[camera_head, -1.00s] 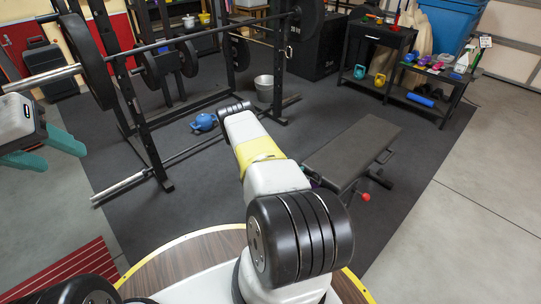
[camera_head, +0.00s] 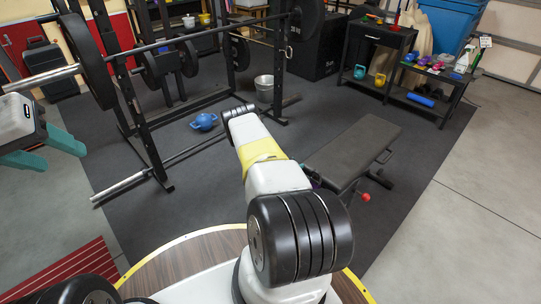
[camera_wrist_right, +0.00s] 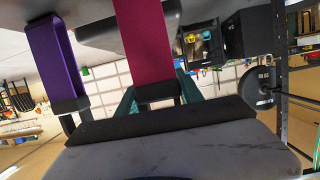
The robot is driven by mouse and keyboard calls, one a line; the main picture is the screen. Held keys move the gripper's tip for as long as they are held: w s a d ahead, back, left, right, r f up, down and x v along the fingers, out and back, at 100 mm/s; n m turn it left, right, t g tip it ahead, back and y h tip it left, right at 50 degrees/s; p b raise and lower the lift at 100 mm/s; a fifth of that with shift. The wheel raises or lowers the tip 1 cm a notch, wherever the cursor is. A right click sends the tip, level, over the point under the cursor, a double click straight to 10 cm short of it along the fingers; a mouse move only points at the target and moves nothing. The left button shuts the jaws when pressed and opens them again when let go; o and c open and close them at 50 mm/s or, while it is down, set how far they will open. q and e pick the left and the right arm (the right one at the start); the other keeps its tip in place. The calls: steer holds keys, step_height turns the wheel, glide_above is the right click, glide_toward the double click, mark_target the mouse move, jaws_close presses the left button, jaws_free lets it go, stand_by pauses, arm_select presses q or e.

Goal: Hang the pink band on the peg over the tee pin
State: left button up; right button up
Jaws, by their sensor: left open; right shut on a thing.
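In the right wrist view, which looks upside down, the pink band (camera_wrist_right: 145,45) runs from the top edge down between the teal fingers of my right gripper (camera_wrist_right: 155,96). The fingers are shut on it near a dark block at its end. Whether that end is around a peg I cannot tell. A purple band (camera_wrist_right: 52,55) is beside it at the left, clear of the fingers, its end at another dark block (camera_wrist_right: 70,105). I cannot make out the tee pin. In the head view my right arm hides its gripper and the pink band. My left gripper (camera_head: 42,152) is open and empty at the left.
The squat rack with its barbell (camera_head: 150,47) stands at the left and centre. A black bench (camera_head: 352,153) is right of my right arm. A blue kettlebell (camera_head: 205,121) lies on the mat. A shelf (camera_head: 430,100) stands at the far right. The right-hand floor is clear.

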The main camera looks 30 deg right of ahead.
steer(key=shift+r, duration=0.75)
step_height(320, 180, up, 9)
stand_by(1.8)
steer(key=shift+f, duration=0.1)
steer(key=w+a+r+n+t+y, duration=0.2)
steer(key=a+r+n+t+y, duration=0.15)
steer(key=a+r, duration=0.45)
steer(key=w+a+r+n+t+y, duration=0.25)
steer(key=a+r+n+t, duration=0.25)
steer(key=a, duration=0.7)
steer(key=s+a+r+n+t+y, duration=0.1)
steer(key=s+a+r+n+y, duration=0.1)
steer(key=a, duration=0.6)
steer(key=s+a+r+n+t+y, duration=0.1)
steer(key=s+a+r+n+y, duration=0.1)
steer(key=a+r+n+y, duration=0.2)
steer(key=a+r+y, duration=0.2)
steer(key=a, duration=0.2)
steer(key=shift+s, duration=0.25)
